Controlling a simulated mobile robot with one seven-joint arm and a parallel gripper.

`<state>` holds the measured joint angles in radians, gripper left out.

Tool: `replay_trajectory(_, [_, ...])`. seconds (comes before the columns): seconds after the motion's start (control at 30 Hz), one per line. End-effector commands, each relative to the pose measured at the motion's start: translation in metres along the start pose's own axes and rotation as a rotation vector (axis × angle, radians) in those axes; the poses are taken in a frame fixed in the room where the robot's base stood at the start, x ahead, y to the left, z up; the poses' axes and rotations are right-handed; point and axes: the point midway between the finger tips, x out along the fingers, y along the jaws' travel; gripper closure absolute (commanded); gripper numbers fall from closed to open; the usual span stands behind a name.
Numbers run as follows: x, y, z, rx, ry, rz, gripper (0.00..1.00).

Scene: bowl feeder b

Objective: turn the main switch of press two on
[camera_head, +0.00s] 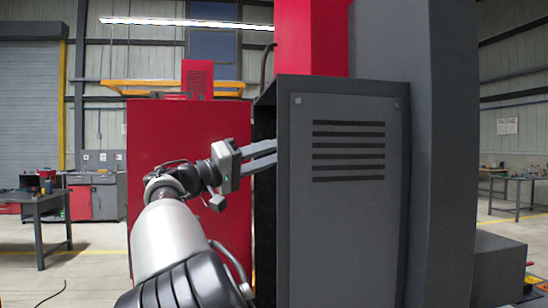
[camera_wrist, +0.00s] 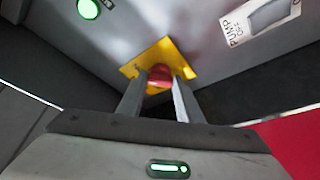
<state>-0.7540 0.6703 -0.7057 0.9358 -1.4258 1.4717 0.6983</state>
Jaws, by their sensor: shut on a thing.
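In the wrist view a red rotary knob (camera_wrist: 159,77) stands out from a square yellow plate (camera_wrist: 177,58) on a grey panel; I take it for the main switch. My gripper (camera_wrist: 162,84) has one finger on each side of the knob and is shut on it. The fingers hide part of the knob, and I cannot tell which way it is turned. In the head view my gripper (camera_head: 276,154) reaches to the right, behind the near grey louvred cabinet panel (camera_head: 345,225), which hides the switch.
A lit green lamp (camera_wrist: 88,9) is at the panel's upper left. A pump switch (camera_wrist: 268,13) with a label reading "PUMP" and "OFF" is at the upper right. A red cabinet (camera_head: 160,130) stands behind my arm. Workbenches stand farther off on both sides.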

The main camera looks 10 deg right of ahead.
Motion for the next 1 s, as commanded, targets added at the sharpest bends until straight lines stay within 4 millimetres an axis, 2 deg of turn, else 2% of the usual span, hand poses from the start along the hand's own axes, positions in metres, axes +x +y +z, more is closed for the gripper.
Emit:
replay_trajectory(0.37, [0.0,0.0,0.0,0.005,0.0,0.001,0.9])
replay_trajectory(0.4, [0.0,0.0,0.0,0.005,0.0,0.001,0.61])
replay_trajectory(0.47, [0.0,0.0,0.0,0.004,0.0,0.001,0.51])
replay_trajectory(0.5, [0.0,0.0,0.0,0.004,0.0,0.001,0.49])
replay_trajectory(0.83, [-0.004,0.0,-0.001,0.003,0.001,0.0,0.49])
replay_trajectory(1.0, [-0.027,0.0,-0.002,0.002,0.003,-0.002,0.49])
